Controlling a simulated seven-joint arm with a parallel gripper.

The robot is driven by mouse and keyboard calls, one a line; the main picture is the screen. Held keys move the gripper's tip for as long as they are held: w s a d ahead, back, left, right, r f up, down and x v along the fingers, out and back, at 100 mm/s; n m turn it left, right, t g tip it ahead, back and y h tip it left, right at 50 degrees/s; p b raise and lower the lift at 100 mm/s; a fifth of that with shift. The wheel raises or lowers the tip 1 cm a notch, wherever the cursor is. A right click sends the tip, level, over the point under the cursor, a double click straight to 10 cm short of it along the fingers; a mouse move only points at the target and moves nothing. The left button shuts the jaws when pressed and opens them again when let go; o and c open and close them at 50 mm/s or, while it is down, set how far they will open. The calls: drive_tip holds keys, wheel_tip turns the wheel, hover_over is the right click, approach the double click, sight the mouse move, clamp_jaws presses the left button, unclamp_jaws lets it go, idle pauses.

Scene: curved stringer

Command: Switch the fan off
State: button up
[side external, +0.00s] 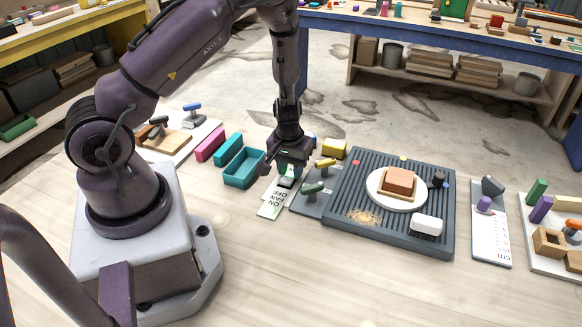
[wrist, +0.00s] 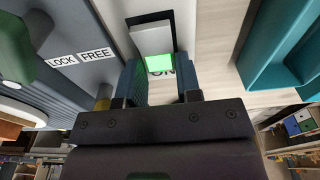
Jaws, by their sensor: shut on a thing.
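The fan switch plate (side external: 271,210) is a light plate on the table, marked ON, OFF and FAN. Its switch (side external: 287,171) has a green lit face and sits under my gripper (side external: 285,165). In the wrist view the switch (wrist: 154,40) is a pale block with a bright green end, in a dark slot. My two fingers stand on either side of its green end, shut on it. The ON label (wrist: 160,73) is partly hidden below the green end.
A teal tray (side external: 243,170) lies just left of the plate. A grey panel with green and yellow handles (side external: 313,188) is close on the right, beside a dark ribbed board (side external: 340,215). LOCK and FREE labels (wrist: 80,57) show there. The front table is clear.

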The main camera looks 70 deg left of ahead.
sight(285, 183)
drive_tip(key=shift+s+d+t+y, duration=0.1)
drive_tip(key=shift+s+t+y, duration=0.15)
drive_tip(key=shift+t+y, duration=0.35)
drive_tip(key=shift+d+r, duration=0.1)
drive_tip(key=o, duration=0.6)
drive_tip(key=shift+o, duration=0.2)
drive_tip(key=v, duration=1.3)
